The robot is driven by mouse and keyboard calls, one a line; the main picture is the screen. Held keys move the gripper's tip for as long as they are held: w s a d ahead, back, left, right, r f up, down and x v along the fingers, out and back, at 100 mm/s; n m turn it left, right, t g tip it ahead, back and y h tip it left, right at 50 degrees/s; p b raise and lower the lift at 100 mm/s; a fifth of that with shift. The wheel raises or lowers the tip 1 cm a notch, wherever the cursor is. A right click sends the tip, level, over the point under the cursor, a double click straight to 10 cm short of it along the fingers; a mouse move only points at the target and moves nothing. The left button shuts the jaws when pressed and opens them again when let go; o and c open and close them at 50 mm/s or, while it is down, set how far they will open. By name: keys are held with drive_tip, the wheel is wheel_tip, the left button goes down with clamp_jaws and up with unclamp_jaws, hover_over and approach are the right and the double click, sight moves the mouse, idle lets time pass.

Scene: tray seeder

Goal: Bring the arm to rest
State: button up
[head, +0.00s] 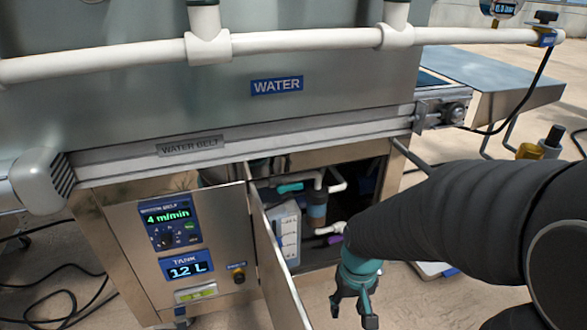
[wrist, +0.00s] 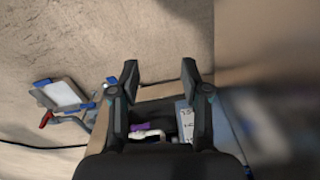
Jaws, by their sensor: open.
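My gripper (head: 355,305) hangs at the end of my dark arm, in front of the open cabinet of the machine in the head view. It points down, and its fingers are apart with nothing between them. In the wrist view the two dark fingers of my gripper (wrist: 158,75) also stand apart and empty, with pale floor beyond the tips. My arm covers the right part of the cabinet opening.
The cabinet door (head: 272,260) stands open, left of my gripper. Inside are a white tank with markings (head: 284,232), pipes and a teal-handled valve (head: 290,187). A control panel (head: 168,222) is at left. A white pipe (head: 290,41) crosses above. Cables lie on the floor.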

drive_tip(key=s+d+r+t+p, duration=0.2)
drive_tip(key=s+r, duration=0.1)
drive_tip(key=r, duration=0.9)
drive_tip(key=s+d+r+m+t+p, duration=0.1)
drive_tip(key=s+d+r+t+p, duration=0.1)
drive_tip(key=r, duration=0.9)
drive_tip(key=shift+s+r+t+p, duration=0.4)
drive_tip(key=shift+s+t+p, duration=0.1)
drive_tip(key=shift+s+t, duration=0.25)
idle(0.9)
